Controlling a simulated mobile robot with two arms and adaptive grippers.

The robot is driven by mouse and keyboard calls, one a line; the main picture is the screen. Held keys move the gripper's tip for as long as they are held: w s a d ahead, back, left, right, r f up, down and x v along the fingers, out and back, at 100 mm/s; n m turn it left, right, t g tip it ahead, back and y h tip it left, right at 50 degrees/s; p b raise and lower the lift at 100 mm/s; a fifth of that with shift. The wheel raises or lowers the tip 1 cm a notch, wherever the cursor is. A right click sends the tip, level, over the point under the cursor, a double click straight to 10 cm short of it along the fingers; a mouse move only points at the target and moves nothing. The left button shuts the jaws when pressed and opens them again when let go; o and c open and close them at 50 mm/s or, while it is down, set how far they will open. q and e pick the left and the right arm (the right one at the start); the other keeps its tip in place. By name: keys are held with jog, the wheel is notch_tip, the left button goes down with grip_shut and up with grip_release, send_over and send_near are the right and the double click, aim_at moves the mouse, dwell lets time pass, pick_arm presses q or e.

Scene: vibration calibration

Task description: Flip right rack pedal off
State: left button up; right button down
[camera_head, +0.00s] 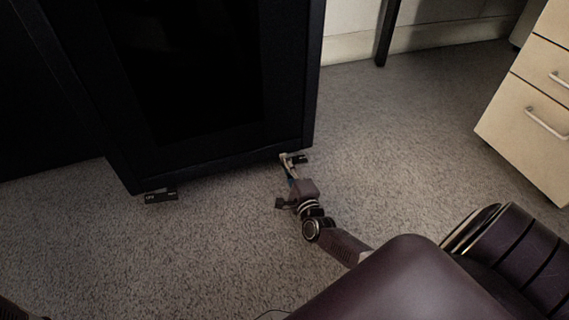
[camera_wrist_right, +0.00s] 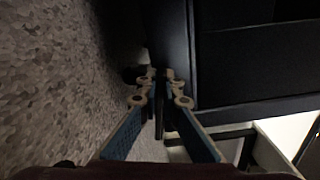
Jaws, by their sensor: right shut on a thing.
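The black rack (camera_head: 225,162) stands on the carpet in the head view. Its right pedal (camera_head: 301,159) is a small dark tab at the bottom right corner. My right gripper (camera_head: 289,160) reaches it from the front, low over the floor. In the right wrist view my right gripper (camera_wrist_right: 161,78) has its fingertips close together on a dark narrow piece at the rack's lower corner, the right pedal. The fingers partly hide the pedal, and its tilt cannot be told. The left pedal (camera_head: 161,197) sticks out under the rack's left corner, with small pale marks.
A pale drawer cabinet (camera_head: 520,125) with metal handles stands at the right. A dark post (camera_head: 387,35) stands by the back wall. The grey carpet (camera_head: 400,130) between rack and cabinet is clear.

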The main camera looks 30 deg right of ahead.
jog(key=c, duration=2.1)
grip_release()
jog(key=v, duration=1.2)
jog(key=shift+r, duration=0.1)
